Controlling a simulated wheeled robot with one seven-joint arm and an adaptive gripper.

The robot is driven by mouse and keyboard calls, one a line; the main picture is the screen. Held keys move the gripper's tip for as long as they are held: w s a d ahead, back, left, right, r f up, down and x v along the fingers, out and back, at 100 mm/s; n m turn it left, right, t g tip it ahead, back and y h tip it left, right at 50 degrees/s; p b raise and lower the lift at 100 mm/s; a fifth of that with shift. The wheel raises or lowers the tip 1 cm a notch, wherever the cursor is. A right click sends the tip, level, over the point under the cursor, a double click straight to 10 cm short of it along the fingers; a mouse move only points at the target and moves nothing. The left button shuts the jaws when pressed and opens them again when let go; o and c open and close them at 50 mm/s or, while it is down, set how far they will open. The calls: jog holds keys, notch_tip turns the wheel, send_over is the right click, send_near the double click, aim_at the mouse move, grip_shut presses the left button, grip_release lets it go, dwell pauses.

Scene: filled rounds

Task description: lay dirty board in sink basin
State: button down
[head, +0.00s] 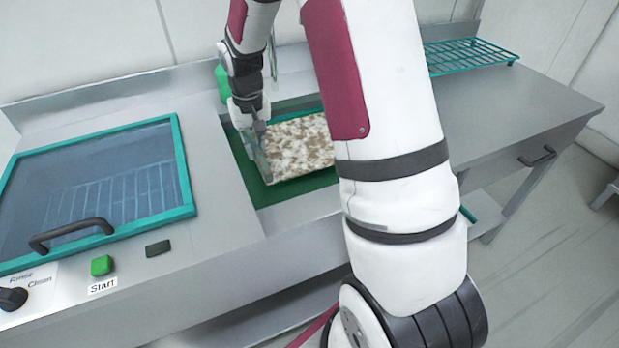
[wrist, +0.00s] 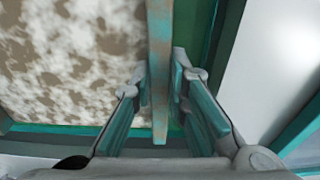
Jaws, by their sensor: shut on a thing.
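The dirty board (head: 299,147) is a pale slab with brown blotches. It is in or just over the green sink basin (head: 262,191), partly hidden by my arm. My gripper (head: 262,139) is at the board's left edge in the head view. In the wrist view my gripper (wrist: 160,105) has its two teal-padded fingers on either side of the board's narrow edge strip (wrist: 160,62). The blotched face of the board (wrist: 70,60) fills the left there. I cannot tell whether the board touches the basin floor.
Left of the basin is a teal-framed glass lid (head: 110,185) with a dark handle (head: 70,234). A green button (head: 102,265) and a dial sit in front. A green bottle (head: 221,82) stands behind the basin. A teal rack (head: 468,54) lies on the right counter (head: 510,105), otherwise clear.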

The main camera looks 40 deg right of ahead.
notch_tip(320, 180, down, 12)
jog(key=shift+d+f+b, duration=0.1)
jog(key=shift+b, duration=0.25)
jog(key=c, duration=1.6)
grip_release()
jog(key=shift+o, duration=0.2)
